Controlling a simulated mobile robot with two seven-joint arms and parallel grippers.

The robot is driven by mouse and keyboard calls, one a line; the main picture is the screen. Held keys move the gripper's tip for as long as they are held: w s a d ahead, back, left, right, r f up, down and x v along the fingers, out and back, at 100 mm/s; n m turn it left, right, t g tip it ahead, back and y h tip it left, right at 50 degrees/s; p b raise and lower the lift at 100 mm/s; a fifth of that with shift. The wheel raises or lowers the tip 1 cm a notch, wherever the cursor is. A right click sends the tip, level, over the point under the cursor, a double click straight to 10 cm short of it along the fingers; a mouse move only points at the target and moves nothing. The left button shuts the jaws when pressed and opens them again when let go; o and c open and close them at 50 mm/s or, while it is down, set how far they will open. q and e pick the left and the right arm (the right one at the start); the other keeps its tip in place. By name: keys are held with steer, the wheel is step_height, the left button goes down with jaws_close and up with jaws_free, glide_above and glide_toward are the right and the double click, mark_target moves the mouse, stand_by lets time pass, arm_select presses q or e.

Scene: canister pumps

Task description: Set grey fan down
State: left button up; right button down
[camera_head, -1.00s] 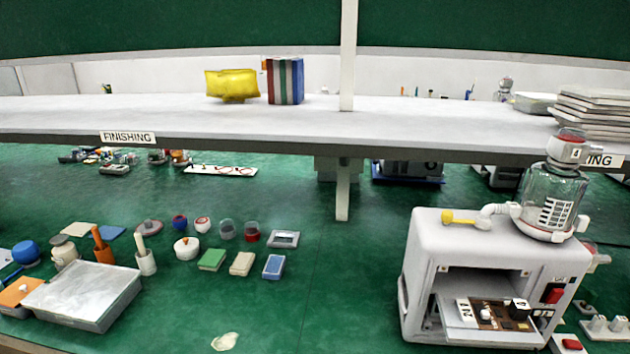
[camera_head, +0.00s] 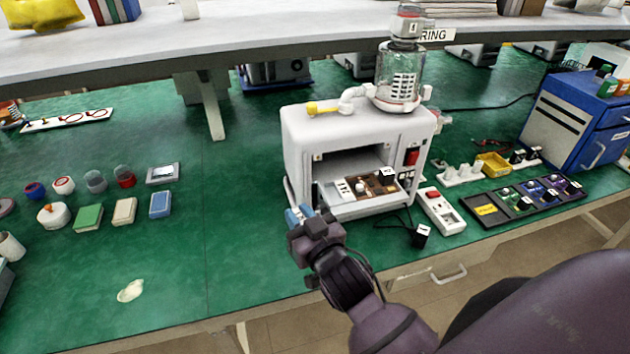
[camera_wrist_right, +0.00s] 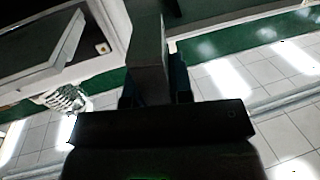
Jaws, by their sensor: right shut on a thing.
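My right gripper (camera_head: 301,212) is at the table's front half, just in front of the lower left corner of the white machine. Its blue fingertips show in the head view. In the right wrist view, the jaws (camera_wrist_right: 155,85) are shut on a plain grey block-like piece (camera_wrist_right: 149,55), seemingly the grey fan. My left gripper is not in view.
The white machine (camera_head: 300,140) has an open front bay with a tray of parts and a clear canister (camera_head: 400,78) on top. A red-buttoned box (camera_head: 440,210) and black plug (camera_head: 421,236) lie to its right.

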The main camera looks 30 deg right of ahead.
steer(key=s+d+f+m+h, duration=0.15)
steer(key=s+d, duration=0.25)
steer(key=s, duration=0.4)
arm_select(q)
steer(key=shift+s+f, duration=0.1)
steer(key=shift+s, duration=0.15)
arm_select(e)
steer(key=s+d+r+m+h, duration=0.1)
steer(key=s+d+r+h, duration=0.1)
steer(key=s+d+r, duration=0.1)
step_height(320, 180, up, 3)
steer(key=shift+s+f+g, duration=0.1)
steer(key=shift+s+g, duration=0.2)
steer(key=shift+s, duration=0.35)
steer(key=shift+h, duration=0.25)
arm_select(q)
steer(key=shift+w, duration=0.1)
arm_select(e)
steer(key=shift+w, duration=0.1)
